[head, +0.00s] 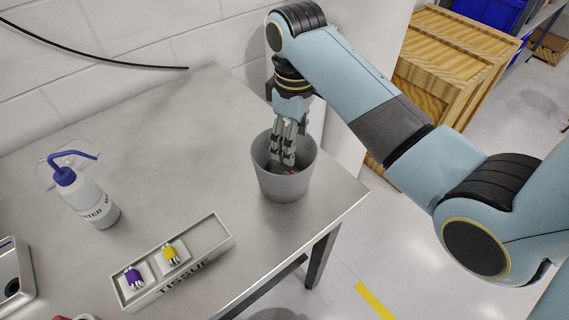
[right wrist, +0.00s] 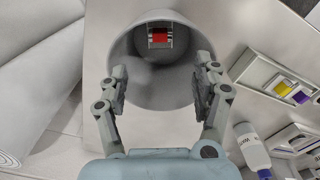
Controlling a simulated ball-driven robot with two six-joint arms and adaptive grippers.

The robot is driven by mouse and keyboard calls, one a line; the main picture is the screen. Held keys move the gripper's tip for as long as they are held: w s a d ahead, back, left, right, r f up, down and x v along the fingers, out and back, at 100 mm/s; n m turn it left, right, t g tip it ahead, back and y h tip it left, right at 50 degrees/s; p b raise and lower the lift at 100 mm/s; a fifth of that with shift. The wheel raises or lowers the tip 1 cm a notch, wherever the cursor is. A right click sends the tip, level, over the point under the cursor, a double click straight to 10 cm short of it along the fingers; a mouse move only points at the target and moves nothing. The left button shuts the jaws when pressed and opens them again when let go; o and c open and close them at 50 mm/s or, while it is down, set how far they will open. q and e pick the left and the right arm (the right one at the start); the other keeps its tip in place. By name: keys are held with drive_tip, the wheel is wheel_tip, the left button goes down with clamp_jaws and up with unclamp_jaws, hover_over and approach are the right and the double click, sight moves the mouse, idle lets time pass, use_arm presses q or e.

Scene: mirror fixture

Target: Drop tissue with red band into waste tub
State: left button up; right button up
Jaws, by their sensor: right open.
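The grey waste tub (head: 283,188) stands upright near the table's right edge. It fills the middle of the right wrist view (right wrist: 161,98). The tissue with the red band (right wrist: 159,37) is inside the tub, by its far inner wall in the right wrist view, apart from my fingers. In the head view only a bit of red shows behind my fingers. My right gripper (head: 283,158) points down into the tub's mouth. In the right wrist view its fingers (right wrist: 161,80) are spread open with nothing between them. My left gripper is not in view.
A long tray (head: 222,231) marked TISSUE holds a purple-banded tissue (head: 134,278) and a yellow-banded tissue (head: 171,252). A wash bottle (head: 92,203) with a blue spout stands at left, by clear goggles (head: 50,160). Wooden crates (head: 440,70) stand beyond the table.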

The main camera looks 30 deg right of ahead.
wheel_tip(320, 180, up, 7)
drive_tip(key=shift+r, duration=0.2)
drive_tip(key=shift+s, duration=0.1)
idle(0.5)
drive_tip(key=s+d+m+t, duration=0.1)
drive_tip(key=s+m+t, duration=0.3)
drive_tip(key=s, duration=1.5)
wheel_tip(320, 180, down, 41)
drive_tip(key=s+d+m+g+b, duration=0.1)
drive_tip(key=s+d+g+b, duration=0.15)
drive_tip(key=b, duration=1.15)
drive_tip(key=s+f+b, duration=0.5)
drive_tip(key=s+f, duration=0.4)
drive_tip(key=f, duration=0.4)
drive_tip(key=s+d+f+b, duration=0.1)
drive_tip(key=s+f+b, duration=0.4)
drive_tip(key=s+f, duration=0.4)
wheel_tip(320, 180, down, 4)
drive_tip(key=shift+r+h, duration=0.1)
drive_tip(key=shift+h, duration=0.3)
